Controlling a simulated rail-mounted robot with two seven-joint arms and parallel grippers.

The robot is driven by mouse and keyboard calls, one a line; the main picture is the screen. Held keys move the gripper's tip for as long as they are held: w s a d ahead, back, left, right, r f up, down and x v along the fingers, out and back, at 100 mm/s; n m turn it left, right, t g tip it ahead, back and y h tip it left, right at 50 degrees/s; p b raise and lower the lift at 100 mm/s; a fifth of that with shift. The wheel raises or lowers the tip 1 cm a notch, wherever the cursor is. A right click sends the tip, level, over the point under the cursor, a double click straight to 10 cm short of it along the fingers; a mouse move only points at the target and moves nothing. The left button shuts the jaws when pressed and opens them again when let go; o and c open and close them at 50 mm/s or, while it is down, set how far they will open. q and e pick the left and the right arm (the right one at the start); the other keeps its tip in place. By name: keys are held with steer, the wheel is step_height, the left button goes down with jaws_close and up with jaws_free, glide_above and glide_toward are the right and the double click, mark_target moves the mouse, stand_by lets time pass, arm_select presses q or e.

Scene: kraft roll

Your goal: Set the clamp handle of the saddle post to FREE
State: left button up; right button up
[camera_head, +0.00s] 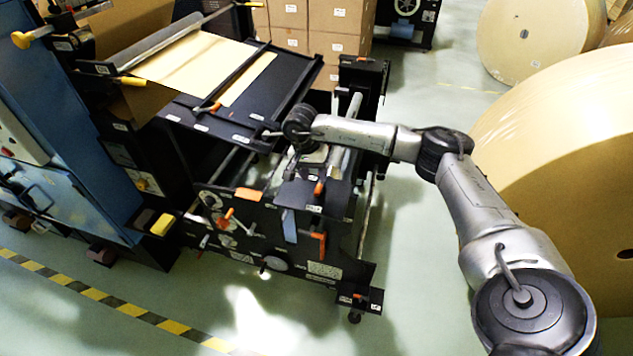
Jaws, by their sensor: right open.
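The dark machine (340,225) stands in the middle, with several orange-tipped handles on it. One short orange handle (319,187) stands upright on its top plate, just below my right gripper. Another orange-ended lever (227,217) sits on the front panel, and an orange L-shaped handle (321,241) is at the panel's right. The labels are too small to read, so I cannot tell which handle is the saddle post clamp or its setting. My right gripper (312,172) points down over the top plate, mostly hidden by its wrist. It is open. My left gripper is out of view.
A tilted table with kraft paper (195,60) stands at the upper left, close to my right wrist. Large kraft rolls (570,130) stand at the right. Stacked cartons (325,25) are behind. A blue cabinet (55,130) is at the left. The front floor is clear.

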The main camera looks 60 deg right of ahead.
step_height(320, 180, up, 9)
steer(key=w, duration=0.1)
steer(key=shift+w+a+f+p, duration=0.15)
steer(key=shift+w+a+p, duration=0.1)
steer(key=shift+w+p, duration=0.15)
steer(key=shift+s, duration=0.1)
stand_by(0.4)
